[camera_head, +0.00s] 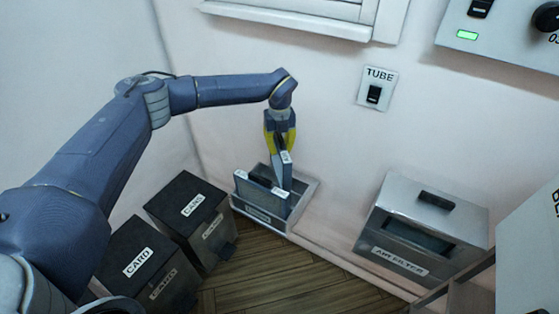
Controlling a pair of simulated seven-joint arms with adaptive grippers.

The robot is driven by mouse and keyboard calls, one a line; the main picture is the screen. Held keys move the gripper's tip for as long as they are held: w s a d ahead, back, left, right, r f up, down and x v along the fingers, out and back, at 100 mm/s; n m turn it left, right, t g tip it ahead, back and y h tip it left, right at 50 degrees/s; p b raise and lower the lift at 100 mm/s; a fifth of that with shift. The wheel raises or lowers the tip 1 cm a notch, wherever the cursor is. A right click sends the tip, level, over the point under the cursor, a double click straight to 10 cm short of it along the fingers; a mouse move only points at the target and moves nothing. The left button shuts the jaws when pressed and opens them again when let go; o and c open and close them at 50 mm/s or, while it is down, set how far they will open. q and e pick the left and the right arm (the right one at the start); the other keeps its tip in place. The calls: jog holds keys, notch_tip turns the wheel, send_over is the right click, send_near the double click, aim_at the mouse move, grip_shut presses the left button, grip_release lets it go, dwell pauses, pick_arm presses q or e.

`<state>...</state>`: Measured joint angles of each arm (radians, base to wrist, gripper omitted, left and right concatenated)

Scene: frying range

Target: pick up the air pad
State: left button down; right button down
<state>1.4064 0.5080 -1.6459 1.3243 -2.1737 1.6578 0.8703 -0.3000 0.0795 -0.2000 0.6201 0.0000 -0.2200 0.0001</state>
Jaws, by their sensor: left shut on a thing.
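My left gripper (280,142), with yellow sides, points down over a grey open-topped bin (308,203) on the floor against the wall. It is shut on a thin, light-edged pad (286,170), which stands upright with its lower part in or just behind the bin's contents. I take this as the air pad. Another grey slab-like pad (262,195) stands in the bin in front of it. The bin's front label is too small to read. The lower end of the held pad is partly hidden. My right gripper is out of view.
Dark boxes labelled CANS (194,207) and CARD (138,263) stand left of the bin, under my left arm. A metal AIR FILTER box (440,220) stands to the right. A TUBE switch (376,90) is on the wall. Wooden floor (275,275) in front is clear.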

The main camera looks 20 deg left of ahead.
pick_arm(q)
notch_tip(320, 180, up, 19)
jog(key=f, duration=0.2)
jog(key=f+n, duration=0.1)
jog(key=s+f+n, duration=0.1)
jog(key=f, duration=0.1)
jog(key=shift+d+f, duration=0.1)
jog(key=shift+f, duration=0.25)
jog(key=f+n, duration=0.1)
jog(key=n, duration=0.1)
jog(key=shift+w+f+n, duration=0.1)
jog(key=shift+f+n, duration=0.05)
jog(key=shift+n, duration=0.25)
jog(key=n, duration=0.3)
jog(key=shift+w+f+n, duration=0.1)
jog(key=shift+w+n, duration=0.3)
notch_tip(320, 180, down, 20)
jog(key=shift+r, duration=0.1)
jog(key=shift+f, duration=0.2)
